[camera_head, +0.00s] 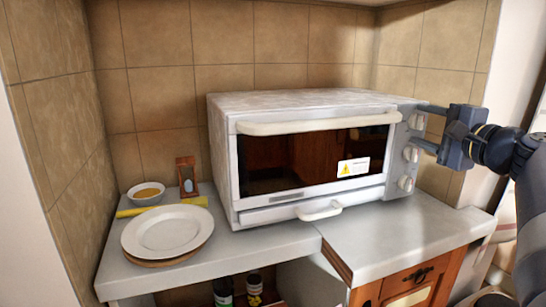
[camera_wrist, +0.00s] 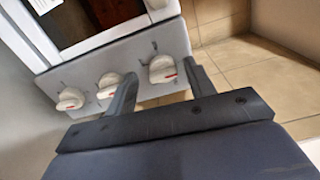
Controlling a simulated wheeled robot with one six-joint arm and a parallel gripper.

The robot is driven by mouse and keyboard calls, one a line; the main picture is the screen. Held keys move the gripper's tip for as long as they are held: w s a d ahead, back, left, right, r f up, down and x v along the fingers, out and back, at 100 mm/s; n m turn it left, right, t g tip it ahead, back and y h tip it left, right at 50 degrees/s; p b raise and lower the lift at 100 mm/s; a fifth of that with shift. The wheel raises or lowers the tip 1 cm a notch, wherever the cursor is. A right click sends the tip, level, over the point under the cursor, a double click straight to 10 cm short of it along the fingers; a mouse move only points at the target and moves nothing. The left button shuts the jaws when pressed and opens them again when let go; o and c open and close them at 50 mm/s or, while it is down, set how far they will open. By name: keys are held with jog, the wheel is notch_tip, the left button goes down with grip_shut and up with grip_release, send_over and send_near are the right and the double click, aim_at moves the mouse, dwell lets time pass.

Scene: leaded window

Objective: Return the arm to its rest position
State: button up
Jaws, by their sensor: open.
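My gripper (camera_head: 424,126) is at the right of the head view, level with the knob panel of the toaster oven (camera_head: 222,150). Its two fingers are apart and point left toward the oven's knobs. In the wrist view, my gripper (camera_wrist: 160,90) shows its fingers spread near the top knob (camera_wrist: 162,69), with two more knobs to the left. Nothing is held between the fingers. I cannot tell whether a finger touches the panel or a knob. The oven door (camera_head: 265,165) is closed. My arm reaches in from the right edge of the head view.
The oven stands on a grey counter (camera_head: 400,225) between tiled walls. At left are a white plate (camera_head: 167,231), a small bowl (camera_head: 146,193) and an hourglass (camera_head: 187,176). Jars sit in the open space below. A wooden drawer (camera_head: 410,283) is at right front.

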jog(key=shift+s+r+m+p, duration=0.15)
jog(key=shift+r+m+p, duration=0.25)
jog(key=shift+r+m, duration=0.1)
jog(key=m+p, duration=0.9)
jog(key=p, duration=0.1)
jog(key=shift+m, duration=0.4)
jog(key=m+p, duration=0.6)
jog(key=p, duration=0.2)
jog(key=shift+m, duration=0.4)
jog(key=m+p, duration=0.3)
jog(key=p, duration=0.1)
jog(key=shift+d+f+m, duration=0.1)
jog(key=shift+m, duration=0.3)
jog(key=shift+f+m, duration=0.15)
jog(key=shift+m, duration=0.25)
